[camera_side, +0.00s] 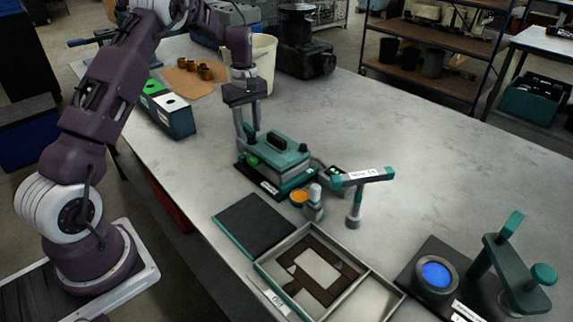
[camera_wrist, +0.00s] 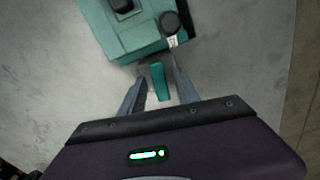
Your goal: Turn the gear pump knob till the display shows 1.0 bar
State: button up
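A teal unit with a black top handle (camera_side: 281,146) stands on a black base in the middle of the bench; I take it as the gear pump. A green part (camera_side: 252,160) sits at its left end. My gripper (camera_side: 249,138) points down above that end. In the wrist view, the teal housing (camera_wrist: 135,32) carries a dark round knob (camera_wrist: 170,23), and a teal lever-like piece (camera_wrist: 157,82) shows between my fingers (camera_wrist: 160,78). The fingers are apart; contact is unclear. A small display with green marks (camera_side: 335,170) stands right of the unit; its reading is too small.
A blue-faced round device (camera_side: 435,274) and teal stand (camera_side: 510,272) are at right. The back-right bench (camera_side: 420,150) is clear.

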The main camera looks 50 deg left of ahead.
jog(key=shift+c, duration=0.5)
grip_shut()
jog(key=m, duration=0.5)
jog(key=shift+m, duration=0.3)
jog(key=m, duration=0.3)
jog(key=m, duration=0.3)
jog(key=shift+o, duration=0.5)
grip_release()
jog(key=shift+r, duration=2.75)
